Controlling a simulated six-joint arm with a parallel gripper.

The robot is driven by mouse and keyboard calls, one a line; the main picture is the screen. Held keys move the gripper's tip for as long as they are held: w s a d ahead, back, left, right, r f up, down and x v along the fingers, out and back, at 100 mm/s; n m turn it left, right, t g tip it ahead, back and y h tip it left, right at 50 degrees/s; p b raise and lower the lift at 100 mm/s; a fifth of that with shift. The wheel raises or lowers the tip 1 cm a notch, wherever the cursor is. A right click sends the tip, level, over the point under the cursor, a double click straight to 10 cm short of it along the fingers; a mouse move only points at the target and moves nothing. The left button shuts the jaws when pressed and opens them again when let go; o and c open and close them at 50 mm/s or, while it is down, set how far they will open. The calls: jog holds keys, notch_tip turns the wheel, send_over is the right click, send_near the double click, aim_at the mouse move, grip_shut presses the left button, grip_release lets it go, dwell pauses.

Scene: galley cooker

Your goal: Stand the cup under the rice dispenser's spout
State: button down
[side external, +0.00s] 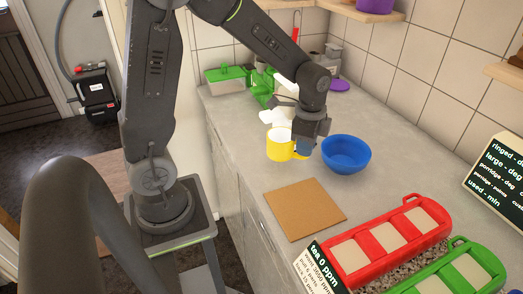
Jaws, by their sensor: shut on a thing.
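A yellow cup (279,146) with a pale inside stands upright over the grey counter, near the middle of the side external view. My gripper (302,150) points down at the cup's right side and is shut on it; the fingertips and the exact hold are partly hidden. I cannot tell whether the cup's base touches the counter. Behind the cup is a green thing (262,91) with white parts in front of it, partly hidden by my arm. It may be the rice dispenser; its spout cannot be made out.
A blue bowl (346,154) stands close to the right of my gripper. A brown square board (305,206) lies nearer the camera. A red three-part tray (387,241) and a green tray (455,274) are at the front right. A green-lidded container (226,79) stands at the back left.

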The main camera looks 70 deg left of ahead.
aim_at(271, 150)
jog(key=s+a+m, duration=0.1)
jog(key=m, duration=0.1)
jog(key=s+a+m, duration=0.1)
jog(key=s+m, duration=0.1)
jog(key=s+a+m, duration=0.1)
jog(key=s, duration=0.1)
jog(key=shift+s+a+f+m, duration=0.1)
jog(key=shift+a+f+m, duration=0.25)
jog(key=shift+m, duration=0.05)
jog(key=shift+s+a+m, duration=0.65)
jog(key=shift+a+m, duration=0.3)
jog(key=shift+m, duration=0.25)
jog(key=shift+a+f, duration=0.1)
jog(key=shift+f, duration=1.3)
jog(key=shift+f, duration=0.2)
jog(key=c, duration=1.1)
grip_release()
